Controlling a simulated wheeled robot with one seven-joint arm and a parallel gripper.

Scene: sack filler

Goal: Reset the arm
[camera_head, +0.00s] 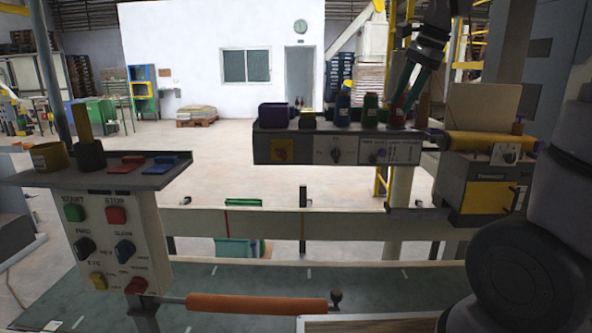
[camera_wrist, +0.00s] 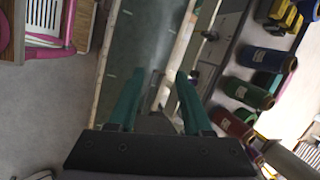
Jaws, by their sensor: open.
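My gripper (camera_head: 408,92) is raised at the upper right of the head view, its greenish fingers pointing down over the right part of a shelf with a control panel. In the wrist view my gripper (camera_wrist: 154,82) has its two teal fingers spread apart with nothing between them. A green spool-like object (camera_head: 370,110) and a blue one (camera_head: 343,109) stand on the shelf left of the fingers. A red one (camera_head: 397,116) stands just below or behind them; whether they touch, I cannot tell.
A control post (camera_head: 118,240) with START and STOP buttons stands at left, under a small tray (camera_head: 62,179). An orange roller bar (camera_head: 257,305) crosses in front. A yellow-topped machine box (camera_head: 490,185) is at right. A dark green conveyor belt (camera_head: 370,283) runs below.

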